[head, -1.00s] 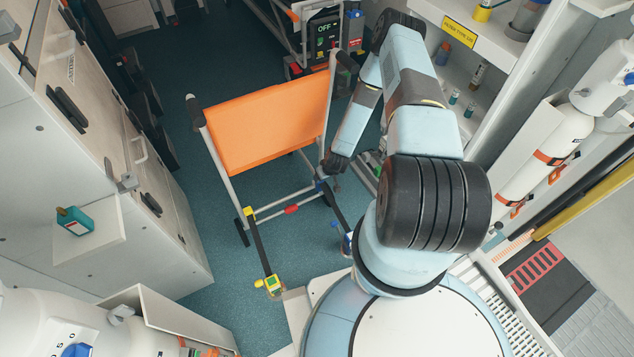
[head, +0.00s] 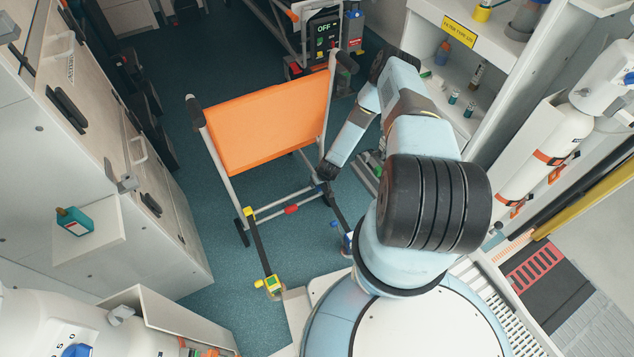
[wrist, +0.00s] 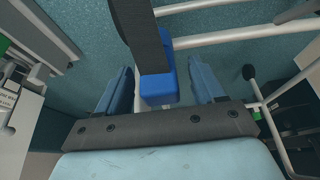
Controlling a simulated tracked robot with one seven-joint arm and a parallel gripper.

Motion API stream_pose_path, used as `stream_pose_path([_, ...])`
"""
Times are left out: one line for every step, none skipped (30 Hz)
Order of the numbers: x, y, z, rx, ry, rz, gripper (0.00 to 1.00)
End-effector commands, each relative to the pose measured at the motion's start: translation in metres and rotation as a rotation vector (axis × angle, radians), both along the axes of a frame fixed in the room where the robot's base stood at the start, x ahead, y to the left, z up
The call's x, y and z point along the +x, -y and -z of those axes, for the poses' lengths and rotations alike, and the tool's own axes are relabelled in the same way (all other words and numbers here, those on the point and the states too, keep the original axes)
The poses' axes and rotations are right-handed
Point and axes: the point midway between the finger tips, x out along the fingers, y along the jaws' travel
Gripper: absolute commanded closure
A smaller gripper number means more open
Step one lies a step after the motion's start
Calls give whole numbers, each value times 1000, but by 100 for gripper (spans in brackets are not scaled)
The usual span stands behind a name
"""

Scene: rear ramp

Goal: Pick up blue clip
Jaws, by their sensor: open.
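The blue clip (wrist: 155,87) hangs at the end of a dark strap in the wrist view, with a pale piece under it. My gripper (wrist: 160,68) is open, one blue finger on each side of the clip. A gap shows between the clip and each finger, so neither seems to touch it. In the head view my gripper (head: 327,171) is low beside the orange folding chair (head: 268,122), and its fingers are mostly hidden. Small blue parts (head: 347,243) show on the strap at the chair's right side; I cannot tell which is the clip.
Pale chair tubes (wrist: 255,35) run close beyond the fingers in the wrist view. Cabinets (head: 120,150) stand left and shelves (head: 470,70) right. Teal floor (head: 205,255) is clear left of the chair.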

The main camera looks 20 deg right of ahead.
Motion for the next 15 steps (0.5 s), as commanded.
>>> stream_pose_path([0,0,1,0,0,1,32])
stream_pose_path([0,0,1,0,-1,1,32])
stream_pose_path([0,0,1,0,-1,1,32])
stream_pose_path([0,0,1,0,-1,1,32])
stream_pose_path([0,0,1,0,-1,1,32])
stream_pose_path([0,0,1,0,-1,1,32])
stream_pose_path([0,0,1,0,-1,1,32])
stream_pose_path([0,0,1,0,-1,1,34])
stream_pose_path([0,0,1,0,0,1,38])
stream_pose_path([0,0,1,0,0,1,41])
stream_pose_path([0,0,1,0,0,1,43])
stream_pose_path([0,0,1,0,0,1,47])
stream_pose_path([0,0,1,0,0,1,50])
stream_pose_path([0,0,1,0,0,1,53])
stream_pose_path([0,1,1,0,0,1,57])
